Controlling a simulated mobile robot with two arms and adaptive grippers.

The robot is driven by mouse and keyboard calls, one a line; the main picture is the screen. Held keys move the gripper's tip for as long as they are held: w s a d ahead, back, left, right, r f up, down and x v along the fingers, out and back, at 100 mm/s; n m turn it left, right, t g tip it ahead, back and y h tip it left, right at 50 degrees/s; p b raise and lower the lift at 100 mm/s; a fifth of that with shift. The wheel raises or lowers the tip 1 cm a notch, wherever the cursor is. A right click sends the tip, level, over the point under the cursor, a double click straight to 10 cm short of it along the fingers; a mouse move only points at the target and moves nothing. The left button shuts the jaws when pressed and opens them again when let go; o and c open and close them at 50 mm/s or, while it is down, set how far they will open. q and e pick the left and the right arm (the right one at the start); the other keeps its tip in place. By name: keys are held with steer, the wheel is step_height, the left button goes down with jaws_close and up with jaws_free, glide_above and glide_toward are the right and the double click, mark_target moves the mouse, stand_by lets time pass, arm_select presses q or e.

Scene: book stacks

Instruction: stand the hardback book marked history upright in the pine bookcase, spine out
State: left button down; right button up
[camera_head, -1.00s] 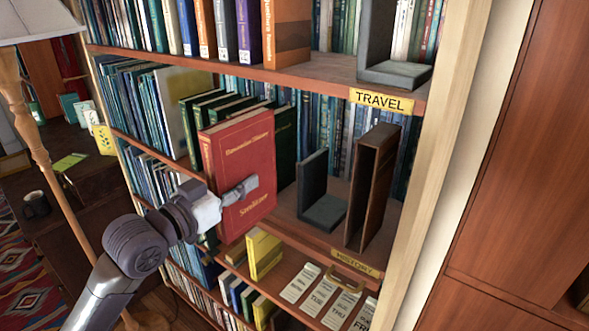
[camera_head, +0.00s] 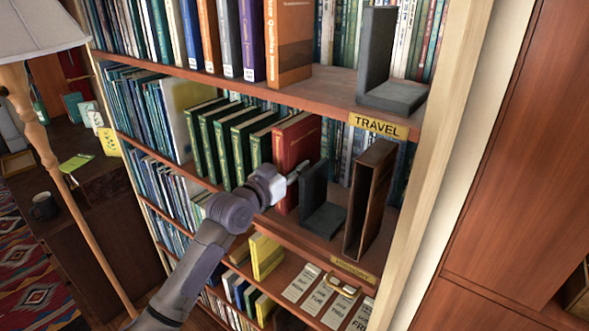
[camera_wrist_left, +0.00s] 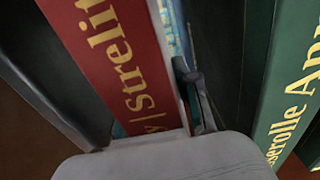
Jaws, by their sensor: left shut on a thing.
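The red hardback (camera_head: 299,147) is upright on the HISTORY shelf of the pine bookcase (camera_head: 452,120), between a row of green books and a grey bookend. Its lower part is partly hidden by my left gripper (camera_head: 293,176), which is shut on it. In the left wrist view its red face with gold lettering (camera_wrist_left: 112,65) fills the upper left, and a finger of my left gripper (camera_wrist_left: 195,95) lies along its side. I cannot tell whether its bottom edge rests on the shelf. My right gripper is not in view.
Several green books (camera_head: 222,140) stand left of the red one. The grey bookend (camera_head: 320,205) is close on its right, then a brown open-fronted case (camera_head: 370,200). The TRAVEL shelf (camera_head: 330,82) is above. A floor lamp (camera_head: 45,150) stands at left.

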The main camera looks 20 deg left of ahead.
arm_select(q)
steer(key=shift+f, duration=0.65)
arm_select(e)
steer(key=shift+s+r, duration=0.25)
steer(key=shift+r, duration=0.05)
arm_select(q)
steer(key=shift+f, duration=0.2)
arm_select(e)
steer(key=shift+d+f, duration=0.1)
arm_select(q)
steer(key=c, duration=0.8)
jaws_free()
steer(key=shift+s+f, duration=0.1)
steer(key=shift+s, duration=0.05)
steer(key=shift+c, duration=0.2)
